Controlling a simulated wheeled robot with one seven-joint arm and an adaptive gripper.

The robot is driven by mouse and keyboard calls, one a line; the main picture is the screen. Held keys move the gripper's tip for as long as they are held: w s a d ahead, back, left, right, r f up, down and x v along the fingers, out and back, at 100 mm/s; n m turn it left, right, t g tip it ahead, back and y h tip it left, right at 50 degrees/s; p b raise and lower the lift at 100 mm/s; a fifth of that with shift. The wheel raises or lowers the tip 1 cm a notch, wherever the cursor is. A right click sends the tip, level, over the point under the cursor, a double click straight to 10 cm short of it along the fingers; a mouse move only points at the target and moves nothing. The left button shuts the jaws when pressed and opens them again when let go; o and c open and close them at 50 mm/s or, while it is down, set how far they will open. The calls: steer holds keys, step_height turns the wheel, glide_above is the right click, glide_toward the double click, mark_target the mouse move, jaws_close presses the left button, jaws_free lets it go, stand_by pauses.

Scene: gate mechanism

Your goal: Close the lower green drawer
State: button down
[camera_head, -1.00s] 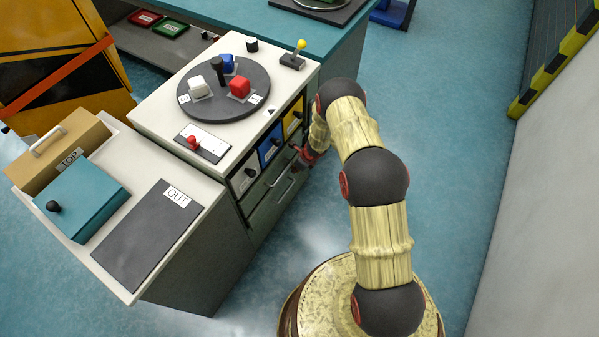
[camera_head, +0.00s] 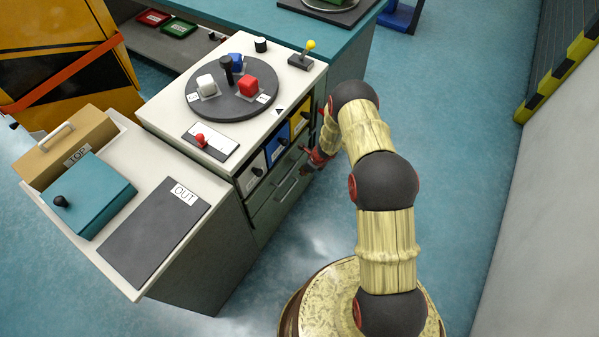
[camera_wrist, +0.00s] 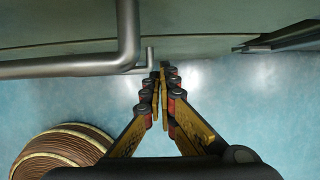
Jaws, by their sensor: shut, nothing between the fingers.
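The lower green drawer (camera_head: 278,207) is in the front of the white-topped cabinet, below the small coloured drawers. It has a grey bar handle (camera_head: 286,190). I cannot tell from the head view how far it stands out. In the wrist view a green front (camera_wrist: 200,18) fills the top, with a large bent grey handle (camera_wrist: 70,66) at left. My gripper (camera_wrist: 161,72) is shut and empty, its tips close to the green front, just right of the handle's bend.
Small white, blue and yellow drawers (camera_head: 277,143) sit above the green ones. A turntable with coloured blocks (camera_head: 233,106) is on the cabinet top. A side counter with a dark OUT panel (camera_head: 150,235) stands at left. Blue floor (camera_head: 450,110) is open to the right.

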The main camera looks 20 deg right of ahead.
steer(key=p+v, duration=0.3)
steer(key=v, duration=0.7)
steer(key=shift+s+d, duration=0.3)
steer(key=shift+s, duration=0.15)
